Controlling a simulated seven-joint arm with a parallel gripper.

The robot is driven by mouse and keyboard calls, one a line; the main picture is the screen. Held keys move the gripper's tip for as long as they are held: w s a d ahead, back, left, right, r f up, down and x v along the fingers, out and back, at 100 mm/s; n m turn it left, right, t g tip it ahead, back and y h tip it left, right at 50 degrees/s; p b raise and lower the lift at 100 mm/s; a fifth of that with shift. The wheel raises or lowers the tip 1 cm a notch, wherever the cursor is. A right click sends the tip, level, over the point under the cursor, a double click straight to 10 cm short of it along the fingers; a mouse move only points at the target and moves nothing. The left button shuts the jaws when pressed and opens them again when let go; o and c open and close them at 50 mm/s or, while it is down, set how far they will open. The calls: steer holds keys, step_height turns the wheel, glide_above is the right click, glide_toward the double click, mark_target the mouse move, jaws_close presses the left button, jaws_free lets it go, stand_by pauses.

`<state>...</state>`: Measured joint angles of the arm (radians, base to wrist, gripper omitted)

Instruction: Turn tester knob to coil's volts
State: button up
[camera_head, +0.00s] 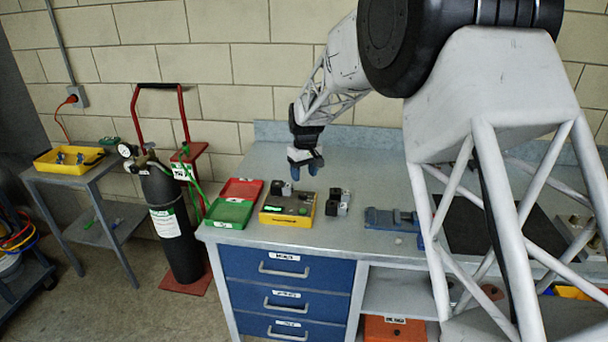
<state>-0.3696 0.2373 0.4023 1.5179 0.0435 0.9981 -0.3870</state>
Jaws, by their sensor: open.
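The tester looks to be the yellow box with a dark top panel (288,219) on the left part of the workbench. The knob and its markings are too small to make out. A small dark-and-grey block (278,188) shows at the tester's back left edge; I cannot tell if it is a coil. More black-and-grey blocks (338,203) stand on the bench just right of the tester. My gripper (307,174) points down above the back of the tester, apart from the knob as far as I can see, open with nothing visible between its fingers.
A red tray (242,188) and a green tray (229,213) lie left of the tester. A blue vise-like tool (390,219) and a dark mat (470,232) are to the right. A gas cylinder (172,220) on a red cart stands left of the bench. Clear bench top lies before the blocks.

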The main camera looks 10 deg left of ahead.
mark_target(302, 194)
steer(key=n, duration=0.5)
steer(key=shift+a, duration=0.2)
steer(key=n, duration=0.4)
steer(key=shift+w+a+n, duration=0.1)
steer(key=shift+a+n, duration=0.05)
steer(key=shift+n, duration=0.25)
steer(key=shift+f, duration=3.9)
steer(key=c, duration=0.9)
steer(key=shift+c, duration=0.2)
